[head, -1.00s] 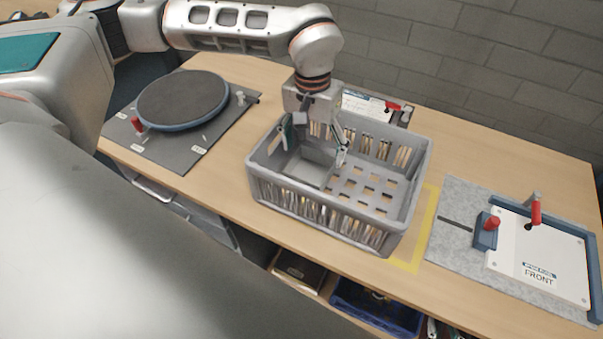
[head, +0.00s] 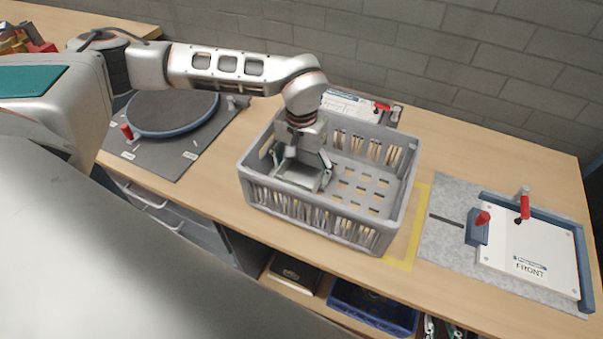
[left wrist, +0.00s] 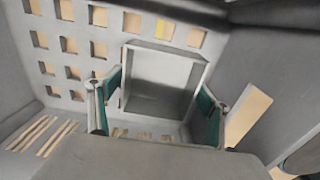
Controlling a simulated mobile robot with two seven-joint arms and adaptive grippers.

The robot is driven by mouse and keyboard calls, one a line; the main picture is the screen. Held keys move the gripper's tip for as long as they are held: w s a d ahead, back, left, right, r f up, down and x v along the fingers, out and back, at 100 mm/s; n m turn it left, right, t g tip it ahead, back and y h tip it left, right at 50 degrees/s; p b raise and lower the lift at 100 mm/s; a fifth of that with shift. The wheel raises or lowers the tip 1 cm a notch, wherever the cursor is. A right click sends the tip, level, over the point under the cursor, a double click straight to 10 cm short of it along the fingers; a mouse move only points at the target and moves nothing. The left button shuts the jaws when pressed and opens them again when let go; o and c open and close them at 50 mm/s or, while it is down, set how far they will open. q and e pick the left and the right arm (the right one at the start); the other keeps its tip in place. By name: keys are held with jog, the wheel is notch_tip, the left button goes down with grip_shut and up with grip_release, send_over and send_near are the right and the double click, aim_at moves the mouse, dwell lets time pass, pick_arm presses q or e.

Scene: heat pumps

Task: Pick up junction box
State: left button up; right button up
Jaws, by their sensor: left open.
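The junction box (head: 304,179) is a plain grey box inside the grey crate (head: 312,226), at the crate's left end. It also shows in the left wrist view (left wrist: 160,82), with a flat, lighter face and a rim. My left gripper (head: 299,167) points down into the crate over the box and hides part of it. In the left wrist view the left gripper (left wrist: 157,95) is open, with one green-padded finger on each side of the box. I cannot tell whether the pads touch it. My right gripper is not in view.
The crate's slotted walls stand close around the left gripper. A round dark turntable (head: 172,112) is at the left. A fixture with a white FRONT plate (head: 530,262) and red clamps is at the right. A blue bin (head: 372,306) sits on the shelf below.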

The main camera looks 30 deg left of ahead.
pick_arm(q)
jog(key=c, duration=0.9)
jog(key=shift+r, duration=0.2)
